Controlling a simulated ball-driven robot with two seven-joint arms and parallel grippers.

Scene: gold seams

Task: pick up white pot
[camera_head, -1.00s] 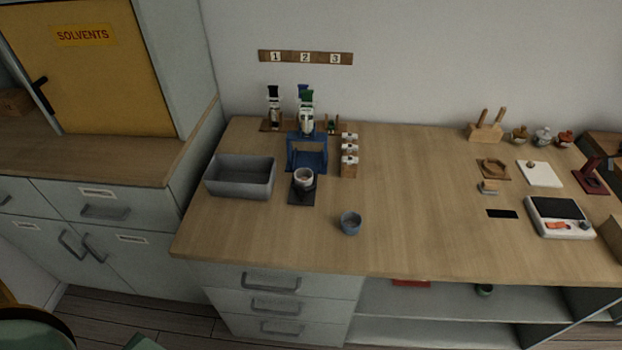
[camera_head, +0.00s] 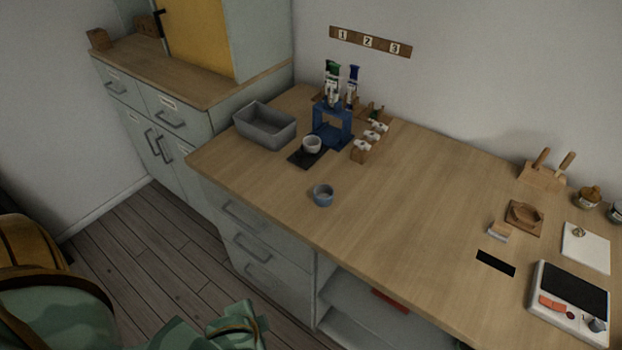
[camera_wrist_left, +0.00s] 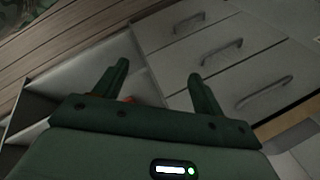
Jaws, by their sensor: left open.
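A pale lidded pot (camera_head: 616,213) is partly cut off at the right edge, beside a jar with a yellowish lid (camera_head: 588,196). I cannot tell which of these the task names. My left gripper (camera_wrist_left: 158,70) shows in the left wrist view, open and empty, its fingers pointing toward grey drawers, apart from any pot. Green parts of my body show at the lower left of the head view. My right gripper is not in view.
A grey bin (camera_head: 265,128) stands left of the blue stand (camera_head: 332,122). A grey-blue cup (camera_head: 322,195) sits near the front edge of the wooden bench (camera_head: 410,215). A wooden rack (camera_head: 368,145), a scale (camera_head: 568,302) and a white board (camera_head: 586,248) are farther right. The bench middle is clear.

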